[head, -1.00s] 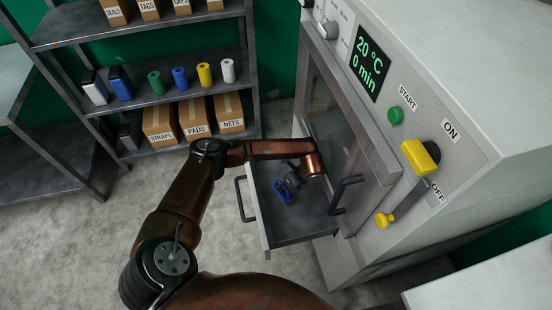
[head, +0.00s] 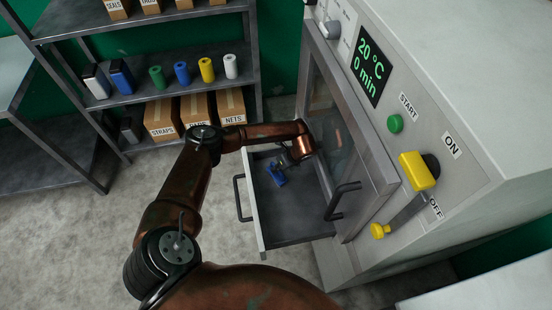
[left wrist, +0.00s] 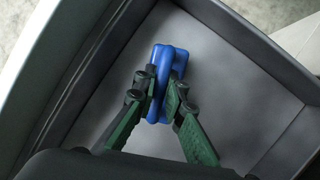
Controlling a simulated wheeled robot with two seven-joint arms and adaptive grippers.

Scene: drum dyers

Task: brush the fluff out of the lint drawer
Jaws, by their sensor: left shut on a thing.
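The lint drawer (head: 290,228) is pulled out from the lower front of the dryer. Its grey floor looks bare where I can see it, and I make out no fluff; the part under my arm is hidden. My left gripper (head: 281,164) is inside the drawer, towards its far end. In the left wrist view my left gripper (left wrist: 157,100) is shut on a blue brush (left wrist: 165,65), which is low over or on the drawer floor; I cannot tell if it touches. The blue brush also shows in the head view (head: 277,176). My right gripper is out of view.
The dryer (head: 420,150) stands right of the drawer, with a yellow switch handle (head: 416,171), a green start button (head: 395,123) and a door handle (head: 342,200) above the drawer. A shelf (head: 150,97) with bottles, rolls and boxes stands behind. Open floor lies left.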

